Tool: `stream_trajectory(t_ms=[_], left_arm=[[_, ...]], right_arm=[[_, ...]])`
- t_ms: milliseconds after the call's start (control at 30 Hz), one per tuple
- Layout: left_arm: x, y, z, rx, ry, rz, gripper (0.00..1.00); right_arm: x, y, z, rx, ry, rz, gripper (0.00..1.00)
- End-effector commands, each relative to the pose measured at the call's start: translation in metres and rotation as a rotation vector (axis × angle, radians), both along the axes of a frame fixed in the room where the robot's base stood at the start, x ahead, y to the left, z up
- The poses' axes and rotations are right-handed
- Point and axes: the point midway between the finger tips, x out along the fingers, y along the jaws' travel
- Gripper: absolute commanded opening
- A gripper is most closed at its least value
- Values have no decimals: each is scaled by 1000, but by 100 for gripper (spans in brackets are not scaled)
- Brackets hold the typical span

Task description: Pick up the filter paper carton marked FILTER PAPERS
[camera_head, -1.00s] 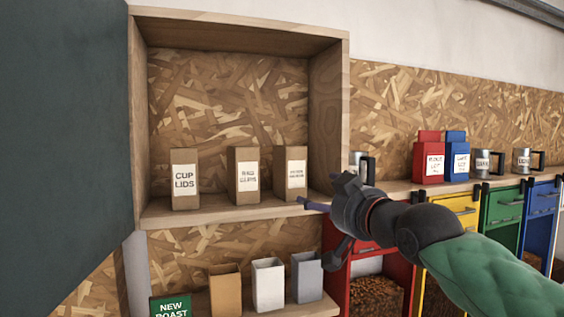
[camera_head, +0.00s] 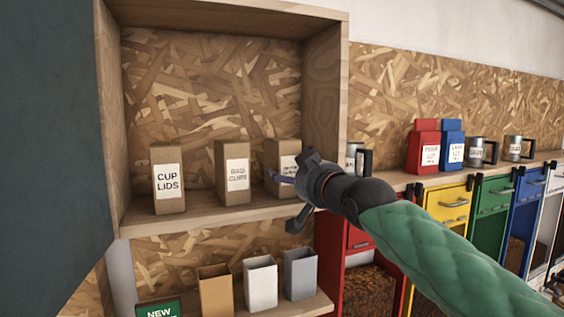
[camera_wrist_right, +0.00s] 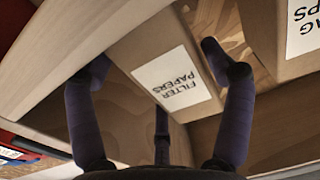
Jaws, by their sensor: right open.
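The brown filter paper carton (camera_head: 281,151) stands upright at the right end of the cabinet shelf, its lower part partly hidden by my right gripper (camera_head: 284,196). In the right wrist view the carton (camera_wrist_right: 146,48) shows its white FILTER PAPERS label, upside down. My right gripper (camera_wrist_right: 155,62) is open there, with one finger towards each side of the carton. I cannot tell whether either finger touches it. My left gripper is not in view.
A BAG CLIPS carton (camera_head: 232,150) stands just left, and a CUP LIDS carton (camera_head: 167,152) farther left. The cabinet's right wall (camera_head: 323,100) rises close to the right. Open bins (camera_head: 260,283) stand on the shelf below.

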Motion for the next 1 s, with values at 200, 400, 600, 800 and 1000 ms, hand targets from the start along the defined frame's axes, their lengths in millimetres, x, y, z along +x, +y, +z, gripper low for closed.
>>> stream_trajectory(t_ms=[200, 400, 600, 800, 1000], left_arm=[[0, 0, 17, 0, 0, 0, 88], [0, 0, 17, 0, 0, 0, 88], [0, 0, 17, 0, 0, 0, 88], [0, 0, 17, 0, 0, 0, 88], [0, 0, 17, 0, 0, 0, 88]], right_arm=[[26, 13, 1, -1, 3, 0, 81], [29, 14, 0, 0, 0, 0, 81], [29, 14, 0, 0, 0, 0, 58], [29, 14, 0, 0, 0, 0, 38], [29, 15, 0, -1, 2, 1, 38]])
